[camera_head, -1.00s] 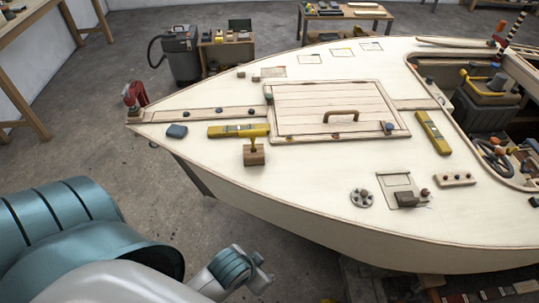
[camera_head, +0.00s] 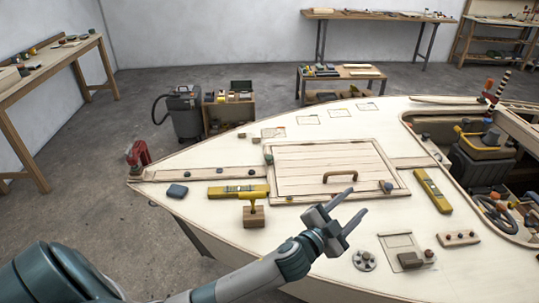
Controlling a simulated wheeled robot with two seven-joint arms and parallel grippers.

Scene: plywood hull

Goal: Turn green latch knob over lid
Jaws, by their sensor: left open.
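The lid (camera_head: 310,158) is a pale planked hatch panel with a brown handle (camera_head: 340,177), set in a frame on the plywood deck. A small green latch knob (camera_head: 269,159) sits at the lid's far left edge; its exact turn angle is too small to read. A blue-grey knob (camera_head: 387,187) sits at the near right corner of the lid. My left gripper (camera_head: 358,202) is open and empty, its two fingers pointing up and right over the deck near the lid's front edge. It is well apart from the green knob. My right gripper is out of view.
A yellow level (camera_head: 238,191) and a yellow tool on a wooden block (camera_head: 253,216) are left of the lid's front. Another yellow level (camera_head: 433,190) lies right of the lid. A round flange (camera_head: 364,260) and a small hatch plate (camera_head: 398,243) lie in front. A red clamp (camera_head: 138,155) grips the bow.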

